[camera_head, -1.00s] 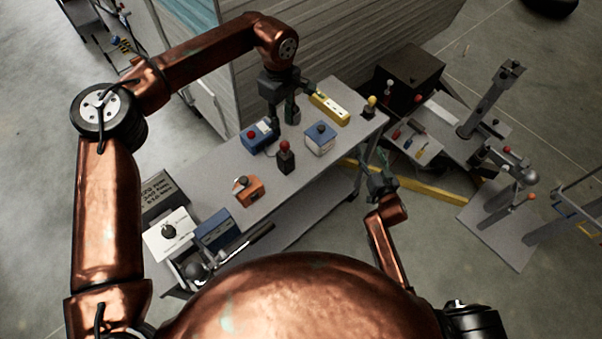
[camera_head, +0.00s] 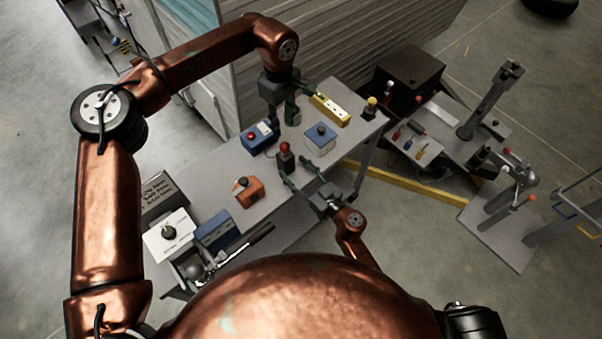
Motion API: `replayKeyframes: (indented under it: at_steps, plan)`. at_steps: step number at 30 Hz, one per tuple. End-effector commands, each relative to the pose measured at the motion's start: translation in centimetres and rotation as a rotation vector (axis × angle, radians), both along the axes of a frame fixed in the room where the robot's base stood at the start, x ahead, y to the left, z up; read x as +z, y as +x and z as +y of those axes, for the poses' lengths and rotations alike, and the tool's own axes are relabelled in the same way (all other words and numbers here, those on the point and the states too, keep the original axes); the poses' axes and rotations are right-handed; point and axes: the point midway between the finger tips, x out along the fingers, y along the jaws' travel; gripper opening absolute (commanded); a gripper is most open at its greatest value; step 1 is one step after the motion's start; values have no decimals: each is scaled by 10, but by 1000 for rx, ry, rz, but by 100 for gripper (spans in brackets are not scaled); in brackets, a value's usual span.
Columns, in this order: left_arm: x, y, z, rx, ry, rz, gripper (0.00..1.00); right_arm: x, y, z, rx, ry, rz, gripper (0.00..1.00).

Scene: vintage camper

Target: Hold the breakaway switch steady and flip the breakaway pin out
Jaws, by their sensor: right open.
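No label shows which item is the breakaway switch. A blue box with a red knob (camera_head: 258,138) and a small dark block with a red top (camera_head: 286,160) both stand on the grey bench (camera_head: 205,185); a separate pin is too small to make out. My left gripper (camera_head: 282,117) points down, its fingers apart with nothing seen between them, just behind and right of the blue box. My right gripper (camera_head: 298,173) is open at the bench's front edge. Its spread fingers reach towards the dark block; whether they touch it, I cannot tell.
The camper wall (camera_head: 320,50) rises behind.

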Motion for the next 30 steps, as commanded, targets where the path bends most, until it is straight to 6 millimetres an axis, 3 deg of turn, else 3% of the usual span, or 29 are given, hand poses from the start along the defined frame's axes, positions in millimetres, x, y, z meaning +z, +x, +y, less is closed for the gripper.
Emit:
replayKeyframes:
  at_steps: [9, 21, 30]
  plan:
    - [0, 0, 0, 0, 0, 0, 29, 0, 36, 25, -2, 1, 0, 55]
    - [0, 0, 0, 0, 0, 0, 29, 0, 42, 30, -2, 1, 1, 55]
    - [0, 0, 0, 0, 0, 0, 29, 0, 42, 30, -2, 1, 1, 35]
